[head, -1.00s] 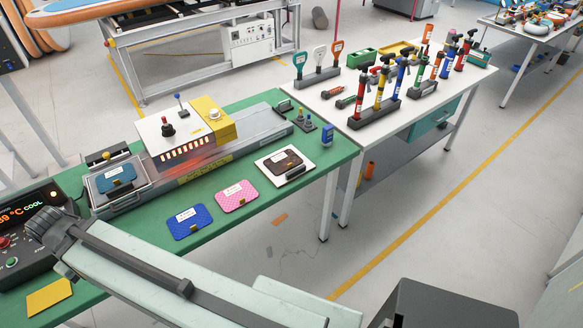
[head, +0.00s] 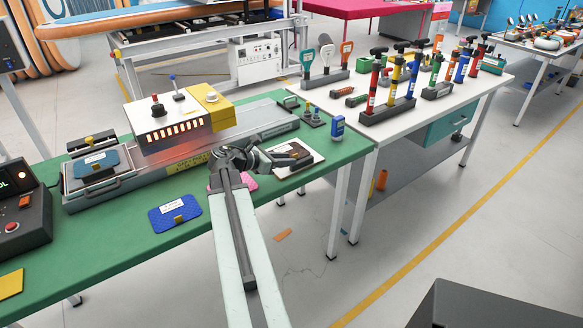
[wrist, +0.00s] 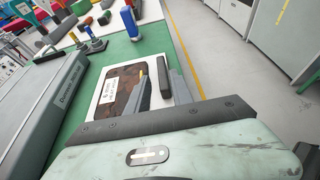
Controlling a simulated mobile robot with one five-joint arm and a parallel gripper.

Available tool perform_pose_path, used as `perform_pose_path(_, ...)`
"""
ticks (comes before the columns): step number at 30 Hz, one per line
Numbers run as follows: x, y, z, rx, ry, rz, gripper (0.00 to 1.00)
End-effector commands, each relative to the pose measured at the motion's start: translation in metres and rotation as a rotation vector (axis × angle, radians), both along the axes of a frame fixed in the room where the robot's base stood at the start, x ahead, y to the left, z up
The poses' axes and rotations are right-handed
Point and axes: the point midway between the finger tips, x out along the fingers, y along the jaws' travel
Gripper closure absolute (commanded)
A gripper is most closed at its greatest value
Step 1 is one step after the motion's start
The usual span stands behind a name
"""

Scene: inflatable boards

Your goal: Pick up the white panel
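The white panel (head: 315,158) lies flat on the green bench near its right end, with a brown patch on top and a dark handle along its near right side. It also shows in the wrist view (wrist: 97,99), with the brown mottled patch (wrist: 124,82) and a white label on it. My gripper (head: 282,156) reaches over the panel from the left and hides part of it. In the wrist view my gripper (wrist: 163,88) has its fingers apart at the panel's right side, with the handle seemingly between them. I cannot tell whether they touch it.
A blue patch (head: 175,213) and a partly hidden pink patch (head: 251,182) lie on the green bench (head: 110,245). A glowing heater box (head: 165,125) stands behind. A blue tube (head: 338,127) stands near the panel. A white table (head: 420,108) with several pumps adjoins at right.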

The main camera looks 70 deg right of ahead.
Motion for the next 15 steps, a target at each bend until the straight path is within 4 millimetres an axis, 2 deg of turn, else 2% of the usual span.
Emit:
perform_pose_path(6, -0.011, -0.017, -0.01, 0.001, -0.002, -0.002, 0.73)
perform_pose_path(11, -0.014, -0.021, -0.012, 0.001, -0.004, -0.001, 0.73)
perform_pose_path(15, -0.023, -0.033, -0.024, 0.001, -0.006, -0.003, 0.73)
